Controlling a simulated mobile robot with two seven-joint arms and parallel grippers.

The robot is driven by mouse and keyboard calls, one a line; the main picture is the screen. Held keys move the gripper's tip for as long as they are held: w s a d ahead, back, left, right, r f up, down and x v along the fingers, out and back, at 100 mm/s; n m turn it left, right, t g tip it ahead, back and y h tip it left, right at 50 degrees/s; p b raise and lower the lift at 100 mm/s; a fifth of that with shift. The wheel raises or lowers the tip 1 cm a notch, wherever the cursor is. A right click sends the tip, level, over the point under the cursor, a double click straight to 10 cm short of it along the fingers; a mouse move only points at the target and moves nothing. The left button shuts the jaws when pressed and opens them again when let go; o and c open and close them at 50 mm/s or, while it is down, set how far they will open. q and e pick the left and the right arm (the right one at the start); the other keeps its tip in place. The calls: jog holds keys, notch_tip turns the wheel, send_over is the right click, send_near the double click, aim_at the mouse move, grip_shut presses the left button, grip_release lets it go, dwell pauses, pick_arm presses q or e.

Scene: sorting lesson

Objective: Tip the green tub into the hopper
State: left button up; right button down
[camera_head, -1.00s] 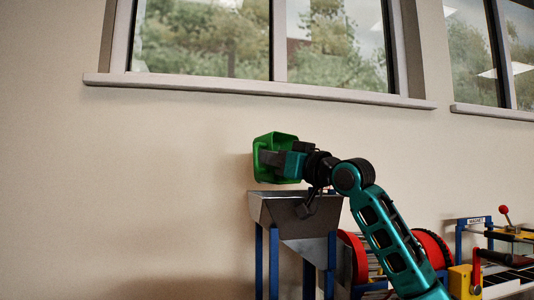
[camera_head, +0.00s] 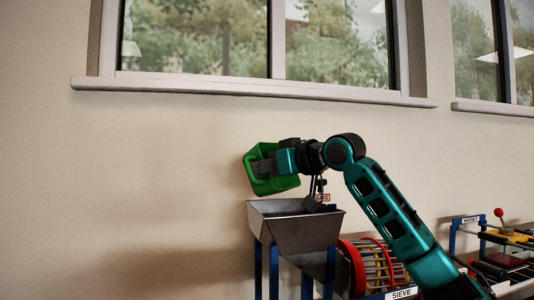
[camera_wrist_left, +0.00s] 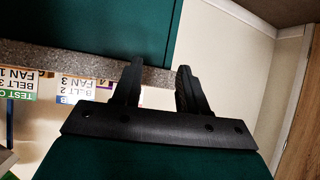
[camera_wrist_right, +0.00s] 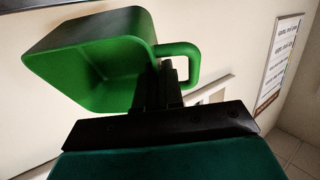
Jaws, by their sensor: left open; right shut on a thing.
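The green tub (camera_head: 282,185) is held in the air just above the hopper (camera_head: 290,234), a grey metal funnel on blue legs, in the head view. The tub is tilted and sits over the hopper's left part, apart from its rim. My right gripper (camera_head: 264,166) is shut on the tub. The right wrist view shows the tub (camera_wrist_right: 95,55) with its loop handle and my right fingers (camera_wrist_right: 160,88) at the handle side. The visible inside of the tub looks bare. My left gripper (camera_wrist_left: 158,82) is open and empty in the left wrist view; the head view does not show it.
A red-ringed drum sieve (camera_head: 358,268) stands right of the hopper, partly behind my right arm. A blue-framed magnet station (camera_head: 470,222) stands farther right. The wall and window sill (camera_head: 250,89) are behind. Labels (camera_wrist_left: 85,88) hang near my left gripper.

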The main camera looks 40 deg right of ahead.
aim_at(257, 157)
jog(key=r+g+p, duration=0.1)
jog(key=p, duration=0.3)
jog(key=w+r+g+p, duration=0.1)
jog(key=g+p, duration=0.1)
jog(key=p, duration=0.2)
jog(key=shift+a, duration=0.1)
jog(key=p, duration=0.2)
jog(key=g+p, duration=0.1)
jog(key=p, duration=0.1)
jog(key=shift+w+r+g+h, duration=0.2)
jog(key=shift+w+g+h, duration=0.1)
jog(key=shift+a+g+p, duration=0.1)
jog(key=shift+g+p, duration=0.3)
jog(key=shift+w+f+g, duration=0.1)
jog(key=shift+f+g, duration=0.15)
jog(key=shift+g, duration=0.15)
jog(key=g, duration=0.3)
jog(key=shift+w+h, duration=0.15)
jog(key=shift+h, duration=0.15)
pick_arm(q)
notch_tip(257, 157, up, 9)
jog(key=s+a+y, duration=0.1)
jog(key=a, duration=0.1)
jog(key=shift+s+a+r, duration=0.2)
jog(key=shift+s+a, duration=0.05)
jog(key=shift+a, duration=0.1)
pick_arm(e)
jog(key=shift+w+n+g, duration=0.1)
jog(key=shift+n+g, duration=0.2)
jog(key=shift+g, duration=1.1)
